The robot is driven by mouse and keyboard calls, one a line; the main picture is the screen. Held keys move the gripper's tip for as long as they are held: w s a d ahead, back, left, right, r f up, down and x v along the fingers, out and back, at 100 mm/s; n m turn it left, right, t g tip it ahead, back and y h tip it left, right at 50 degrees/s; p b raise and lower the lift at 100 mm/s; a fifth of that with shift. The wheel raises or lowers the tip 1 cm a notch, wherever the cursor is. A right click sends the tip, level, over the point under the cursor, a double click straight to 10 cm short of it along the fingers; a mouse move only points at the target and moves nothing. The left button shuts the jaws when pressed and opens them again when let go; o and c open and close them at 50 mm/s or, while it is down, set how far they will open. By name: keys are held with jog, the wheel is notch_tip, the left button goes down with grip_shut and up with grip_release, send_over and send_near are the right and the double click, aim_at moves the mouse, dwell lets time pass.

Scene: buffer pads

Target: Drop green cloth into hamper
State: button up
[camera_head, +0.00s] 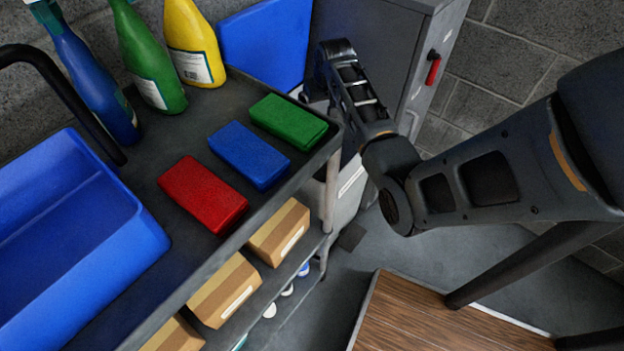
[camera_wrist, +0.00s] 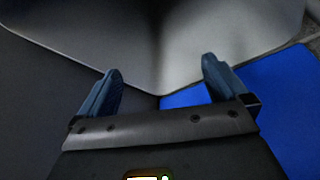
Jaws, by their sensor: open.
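The green cloth (camera_head: 288,121) is a folded, flat block at the right end of the dark cart top, near its edge. A blue cloth (camera_head: 249,154) and a red cloth (camera_head: 203,193) lie in a row beside it. My gripper (camera_wrist: 159,75) is open, with nothing between its fingers in the wrist view. In the head view my arm reaches up past the cart's right corner, apart from the green cloth; the fingertips are not clear there. No container is clearly identifiable as the hamper. A blue panel or container (camera_head: 265,45) stands behind the cart.
An open blue bin (camera_head: 75,240) sits on the cart's left. Blue, green and yellow spray bottles (camera_head: 195,45) stand at its back. A grey cabinet (camera_head: 390,55) is behind my arm. A wooden surface (camera_head: 440,318) is at lower right.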

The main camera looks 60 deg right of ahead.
jog(key=v, duration=0.7)
jog(key=shift+p, duration=0.4)
